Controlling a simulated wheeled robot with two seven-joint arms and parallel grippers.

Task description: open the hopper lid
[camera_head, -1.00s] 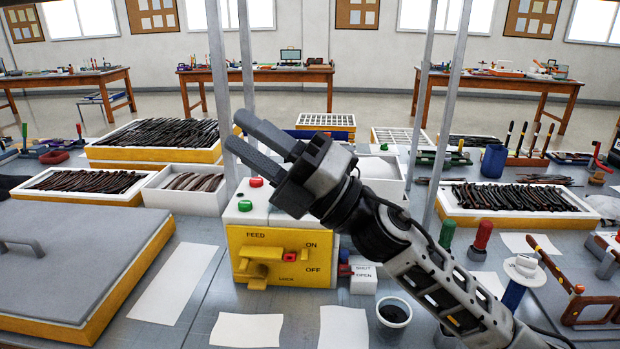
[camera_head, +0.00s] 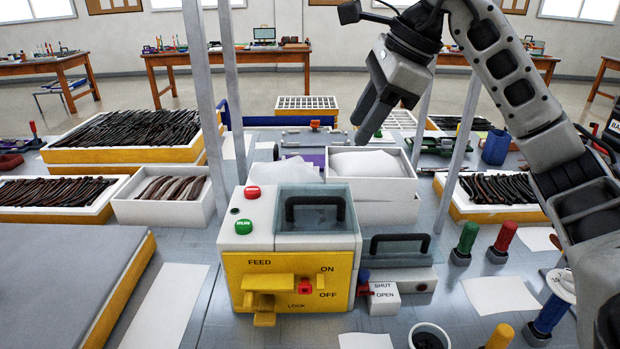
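A white machine with a yellow front (camera_head: 290,283) stands at the centre of the table. A grey see-through lid (camera_head: 330,218) with a black arched handle (camera_head: 315,203) lies shut on its top right. A second, lower grey block with a black handle (camera_head: 400,240) sits at its right side, beside a small white SHUT/OPEN sign (camera_head: 384,297). I cannot tell which of the two is the hopper lid. My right gripper (camera_head: 366,118) hangs in the air above and behind the machine, pointing down-left, touching nothing. Its fingers overlap in view, so their gap is unclear. My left gripper is out of view.
Grey posts (camera_head: 205,100) rise behind the machine. A white box (camera_head: 370,190) is behind it. Red and green buttons (camera_head: 243,226) sit on its top left. A large grey-topped case (camera_head: 60,280) is at left, and upright coloured handles (camera_head: 467,238) stand at right.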

